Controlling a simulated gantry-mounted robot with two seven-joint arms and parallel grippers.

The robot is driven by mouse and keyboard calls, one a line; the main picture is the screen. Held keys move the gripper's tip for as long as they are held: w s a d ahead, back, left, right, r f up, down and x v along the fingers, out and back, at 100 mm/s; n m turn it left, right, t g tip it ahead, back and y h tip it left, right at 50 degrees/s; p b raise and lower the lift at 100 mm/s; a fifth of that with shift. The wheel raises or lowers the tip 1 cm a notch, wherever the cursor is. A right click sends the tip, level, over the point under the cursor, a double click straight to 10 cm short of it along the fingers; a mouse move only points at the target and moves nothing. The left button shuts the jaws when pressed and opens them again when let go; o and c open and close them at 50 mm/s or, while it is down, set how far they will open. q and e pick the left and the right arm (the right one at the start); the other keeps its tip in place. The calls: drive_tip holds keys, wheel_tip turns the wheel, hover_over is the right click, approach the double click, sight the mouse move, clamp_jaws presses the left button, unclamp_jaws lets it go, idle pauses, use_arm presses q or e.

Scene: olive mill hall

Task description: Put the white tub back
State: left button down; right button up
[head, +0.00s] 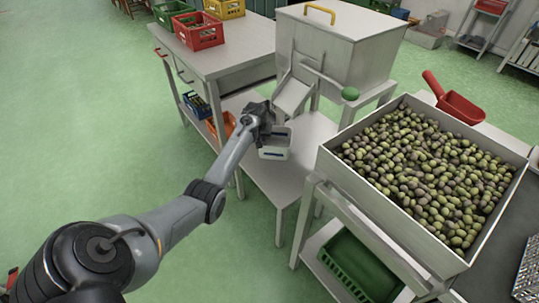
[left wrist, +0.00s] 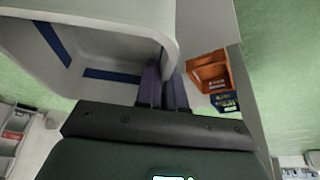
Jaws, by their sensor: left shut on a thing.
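The white tub (head: 274,153) is over the low grey table beneath the hopper's chute in the head view. It has dark blue stripes. My left gripper (head: 264,122) is shut on its rim. In the left wrist view the white tub (left wrist: 115,48) fills the upper left, and the fingers of my left gripper (left wrist: 164,84) pinch its wall. I see no contents in the part of its inside that shows. I cannot tell whether the tub touches the table. My right gripper is not in view.
The low table (head: 312,132) has free room right of the tub. The metal hopper (head: 345,45) stands behind it. A large tray of olives (head: 424,172) stands at the right. A steel cabinet (head: 233,48) with crates stands behind left. A red scoop (head: 456,104) lies behind the olives.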

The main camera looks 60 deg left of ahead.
sight(276, 143)
use_arm(q)
wheel_tip(276, 143, down, 8)
drive_tip(key=b, duration=0.5)
drive_tip(key=shift+w+f, duration=0.1)
drive_tip(key=shift+f, duration=0.05)
drive_tip(key=shift+d, duration=0.1)
drive_tip(key=c, duration=1.2)
unclamp_jaws()
drive_tip(key=shift+c, duration=0.2)
